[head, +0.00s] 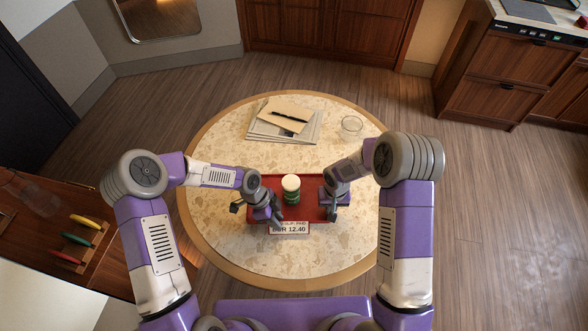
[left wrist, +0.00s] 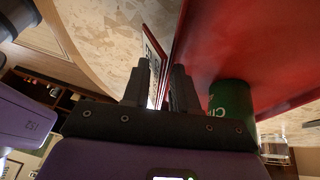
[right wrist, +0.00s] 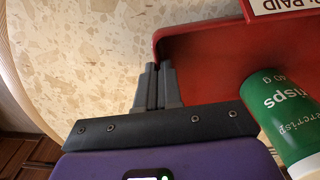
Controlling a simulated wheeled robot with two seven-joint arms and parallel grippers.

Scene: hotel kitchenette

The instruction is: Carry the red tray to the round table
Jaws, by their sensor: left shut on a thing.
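The red tray (head: 310,211) is at the front half of the round table (head: 330,262). I cannot tell whether it touches the tabletop. A green can with a pale lid (head: 291,188) stands in the tray, and its green side shows in the right wrist view (right wrist: 285,112). My right gripper (right wrist: 157,84) is at the tray's wall near a corner. Its fingers are close together, but whether the wall is between them is unclear.
Papers with a notebook and pen (head: 287,118) lie at the table's back, with a clear glass (head: 351,127) to their right. Floor right of the table is clear.

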